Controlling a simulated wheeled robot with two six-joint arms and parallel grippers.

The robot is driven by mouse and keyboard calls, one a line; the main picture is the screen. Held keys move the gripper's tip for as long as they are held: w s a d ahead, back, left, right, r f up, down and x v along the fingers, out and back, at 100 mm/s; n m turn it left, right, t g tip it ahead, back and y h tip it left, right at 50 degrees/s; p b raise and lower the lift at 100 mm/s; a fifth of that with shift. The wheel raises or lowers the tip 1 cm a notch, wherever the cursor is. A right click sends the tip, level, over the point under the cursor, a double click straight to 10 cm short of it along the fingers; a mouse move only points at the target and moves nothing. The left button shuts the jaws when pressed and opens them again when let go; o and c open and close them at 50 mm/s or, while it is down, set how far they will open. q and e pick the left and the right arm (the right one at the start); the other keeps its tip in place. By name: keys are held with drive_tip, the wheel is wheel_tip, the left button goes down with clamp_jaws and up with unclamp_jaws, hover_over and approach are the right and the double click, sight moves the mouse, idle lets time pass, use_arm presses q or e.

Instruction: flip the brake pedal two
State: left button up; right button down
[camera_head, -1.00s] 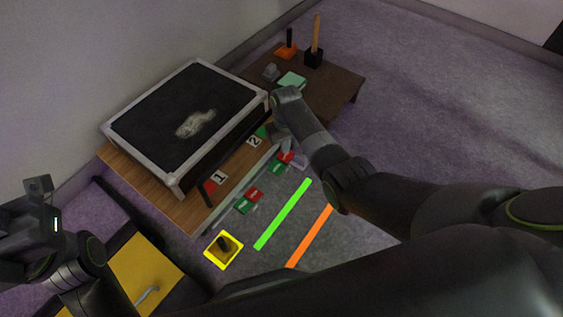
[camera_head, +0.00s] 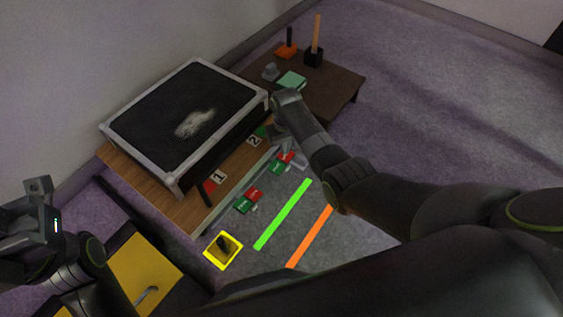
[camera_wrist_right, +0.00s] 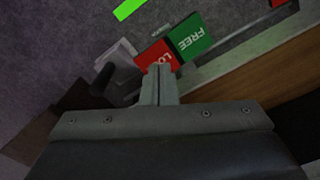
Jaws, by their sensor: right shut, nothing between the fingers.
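Brake pedal two is the red and green rocker (camera_head: 279,167) by the number 2 sign (camera_head: 255,141) at the front edge of the wooden platform. In the right wrist view its green half reads FREE (camera_wrist_right: 192,40) and its red half (camera_wrist_right: 156,54) shows "LO", the rest hidden by my fingers. My right gripper (camera_wrist_right: 160,70) is shut and empty, its tips over the red half; I cannot tell whether they touch. In the head view that gripper is mostly hidden by its own wrist. My left gripper (camera_head: 40,190) is at the far left, away from the pedals.
A second red and green pedal (camera_head: 248,201) sits by the number 1 sign (camera_head: 219,177). A black case (camera_head: 150,115) stands on the platform. A brown low table (camera_head: 335,88) holds tools behind. Green (camera_head: 283,214) and orange (camera_head: 309,237) strips lie on the floor.

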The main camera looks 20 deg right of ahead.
drive_tip(key=shift+s+f+b, duration=0.1)
drive_tip(key=shift+f+b, duration=0.65)
drive_tip(key=shift+f, duration=0.55)
idle(0.4)
wheel_tip(320, 180, up, 7)
drive_tip(key=p, duration=0.8)
drive_tip(key=shift+r, duration=0.15)
idle(0.4)
